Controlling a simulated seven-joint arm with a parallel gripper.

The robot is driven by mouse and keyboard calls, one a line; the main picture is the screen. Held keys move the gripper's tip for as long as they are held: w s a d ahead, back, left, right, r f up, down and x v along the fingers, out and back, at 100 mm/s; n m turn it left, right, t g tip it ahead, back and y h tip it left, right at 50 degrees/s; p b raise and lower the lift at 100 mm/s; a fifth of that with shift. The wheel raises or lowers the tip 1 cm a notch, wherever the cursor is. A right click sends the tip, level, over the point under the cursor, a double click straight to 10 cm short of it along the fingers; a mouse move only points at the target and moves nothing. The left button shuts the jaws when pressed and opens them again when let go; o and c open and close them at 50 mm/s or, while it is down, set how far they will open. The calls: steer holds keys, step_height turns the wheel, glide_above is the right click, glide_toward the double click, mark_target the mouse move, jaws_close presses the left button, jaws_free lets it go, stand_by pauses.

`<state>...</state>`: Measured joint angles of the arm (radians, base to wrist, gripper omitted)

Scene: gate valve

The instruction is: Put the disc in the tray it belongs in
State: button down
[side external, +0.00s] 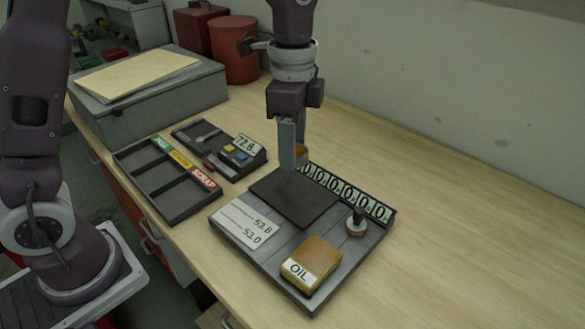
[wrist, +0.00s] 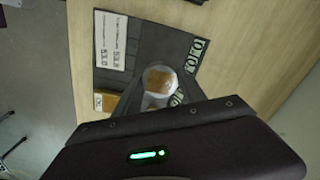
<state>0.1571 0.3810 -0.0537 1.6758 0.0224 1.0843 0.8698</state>
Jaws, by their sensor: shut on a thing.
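My gripper (side external: 292,160) points down above the far edge of a dark square pad (side external: 293,199) on the grey board. It is shut on the disc, which shows as a small brownish piece (side external: 301,150) at the fingers. In the wrist view the disc (wrist: 160,78) is round and pale with an orange-brown patch, at the fingertips. Whether it touches anything below cannot be told. The tray (side external: 172,190) stands to the left with three compartments labelled green, orange and red; the red label reads SCRAP, and the others are too small to read surely. The compartments look empty.
The grey board (side external: 250,255) carries a white card (side external: 247,224) reading 53.0, an OIL tin (side external: 312,262), a small knobbed piece (side external: 356,222) and a row of zero digits (side external: 345,191). Bench at right is clear.

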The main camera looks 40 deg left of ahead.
steer(key=shift+r, duration=0.95)
steer(key=shift+a, duration=0.1)
steer(key=a, duration=0.8)
glide_above(159, 178)
step_height(159, 178, down, 4)
step_height(159, 178, down, 8)
steer(key=shift+f, duration=0.2)
steer(key=shift+f, duration=0.1)
